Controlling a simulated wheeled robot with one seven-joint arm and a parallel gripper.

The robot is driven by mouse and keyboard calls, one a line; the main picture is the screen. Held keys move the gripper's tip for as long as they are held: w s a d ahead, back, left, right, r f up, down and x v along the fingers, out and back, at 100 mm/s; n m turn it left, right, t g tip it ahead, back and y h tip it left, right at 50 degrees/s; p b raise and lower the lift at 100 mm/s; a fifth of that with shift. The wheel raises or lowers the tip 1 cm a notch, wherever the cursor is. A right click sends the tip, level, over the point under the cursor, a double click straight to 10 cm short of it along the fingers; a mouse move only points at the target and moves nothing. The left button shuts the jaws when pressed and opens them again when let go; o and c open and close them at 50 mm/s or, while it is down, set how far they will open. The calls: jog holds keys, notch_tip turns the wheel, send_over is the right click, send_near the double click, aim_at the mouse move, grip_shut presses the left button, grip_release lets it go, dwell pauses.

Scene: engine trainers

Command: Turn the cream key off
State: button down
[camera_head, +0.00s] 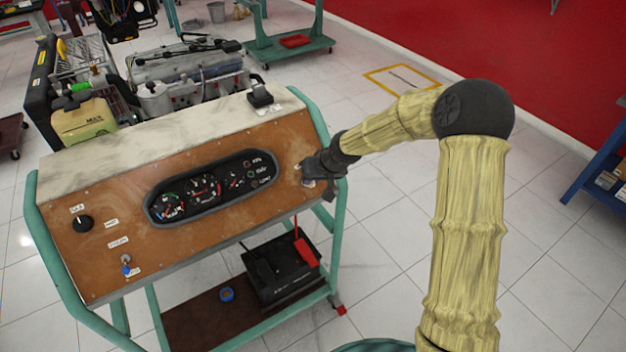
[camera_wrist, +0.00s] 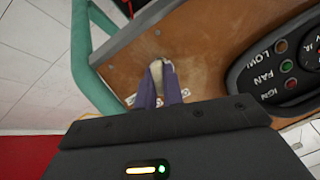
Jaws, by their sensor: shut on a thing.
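The cream key (camera_wrist: 156,68) shows in the wrist view as a small pale piece between the two dark fingers of my gripper (camera_wrist: 158,88), close against the brown panel (camera_wrist: 190,45). My fingers are shut on it from both sides. Its lower part is hidden by the fingers, so its exact angle cannot be told. In the head view my gripper (camera_head: 308,178) is at the right end of the brown panel (camera_head: 225,145), right of the gauge cluster (camera_head: 200,186), and covers the key there.
A black knob (camera_head: 83,223) and a blue-tipped switch (camera_head: 126,268) are on the panel's left side. A green tube frame (camera_head: 335,195) runs close beside my gripper. A black battery (camera_head: 280,275) stands on the shelf below. An engine (camera_head: 187,75) is behind the panel.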

jog(key=shift+n+t+h+b, duration=0.3)
jog(key=shift+n+h+b, duration=0.45)
jog(key=shift+n, duration=1.15)
jog(key=c, duration=1.5)
grip_release()
jog(key=shift+r, duration=0.1)
jog(key=p+v, duration=0.1)
jog(key=v, duration=1.6)
jog(key=shift+s+d+p, duration=0.15)
jog(key=shift+p, duration=0.2)
